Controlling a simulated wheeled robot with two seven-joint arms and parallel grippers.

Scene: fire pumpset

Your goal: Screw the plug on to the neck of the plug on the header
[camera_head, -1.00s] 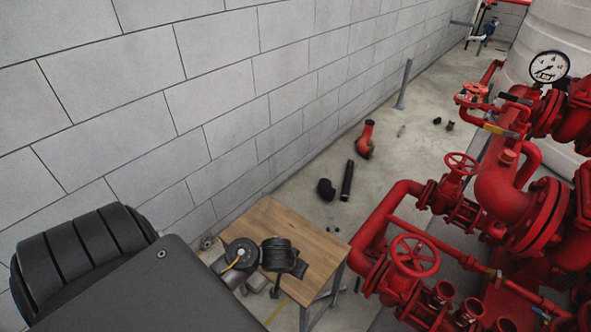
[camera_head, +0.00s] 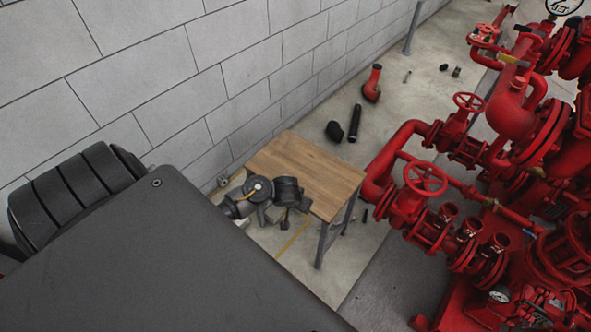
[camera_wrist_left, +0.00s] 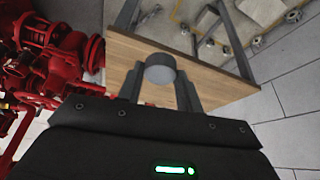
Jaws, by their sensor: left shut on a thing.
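In the left wrist view a short grey cylindrical plug (camera_wrist_left: 160,69) sits between the two fingers of my left gripper (camera_wrist_left: 160,80), which is shut on it. The plug is above the wooden table top and apart from the pipework. In the head view dark parts of my left arm are by the table's near left side; the fingers and plug cannot be made out there. The red header pipework (camera_head: 471,228) stands at the right, with several short upright open necks. I cannot tell which neck fits the plug. My right gripper is not in view.
The wooden table (camera_head: 312,172) stands between the block wall (camera_head: 230,85) and the red pipes. A red handwheel (camera_head: 426,178) juts out toward the table. A red elbow pipe (camera_head: 372,84) and black fittings (camera_head: 354,123) lie on the floor behind it.

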